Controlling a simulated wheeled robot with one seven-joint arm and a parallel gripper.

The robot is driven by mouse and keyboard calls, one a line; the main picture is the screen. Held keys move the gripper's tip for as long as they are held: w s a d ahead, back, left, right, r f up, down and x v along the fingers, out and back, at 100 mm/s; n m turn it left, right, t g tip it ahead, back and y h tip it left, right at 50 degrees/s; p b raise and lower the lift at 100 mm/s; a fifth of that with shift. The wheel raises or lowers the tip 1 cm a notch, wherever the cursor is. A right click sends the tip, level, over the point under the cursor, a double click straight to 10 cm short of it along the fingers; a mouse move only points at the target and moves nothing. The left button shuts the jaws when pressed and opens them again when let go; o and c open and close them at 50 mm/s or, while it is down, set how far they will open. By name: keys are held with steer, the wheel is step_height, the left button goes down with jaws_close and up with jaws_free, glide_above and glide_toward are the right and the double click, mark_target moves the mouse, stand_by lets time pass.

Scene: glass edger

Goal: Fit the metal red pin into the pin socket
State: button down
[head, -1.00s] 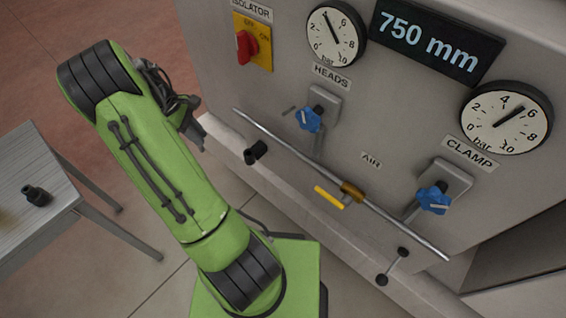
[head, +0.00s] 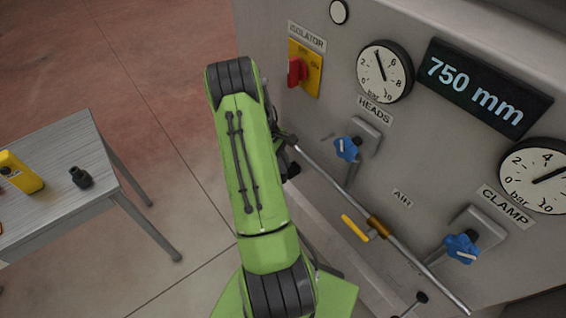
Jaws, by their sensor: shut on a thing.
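My gripper (head: 290,168) shows only as a dark part past the right side of my green arm, close to the machine's front and the upper end of a metal rail. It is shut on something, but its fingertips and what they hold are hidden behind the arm. I see no red pin in the head view. I cannot make out a pin socket for certain.
The machine front has blue valve knobs (head: 347,149), a long rail (head: 337,183) with a bronze slider (head: 377,227), and a yellow handle (head: 355,228). A red isolator switch (head: 297,72) is above. A grey table (head: 60,207) at left bears a black fitting (head: 81,177) and yellow device (head: 21,172).

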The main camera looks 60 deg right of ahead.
steer(key=c, duration=1.1)
jaws_free()
steer(key=shift+r, duration=0.1)
steer(key=v, duration=1.2)
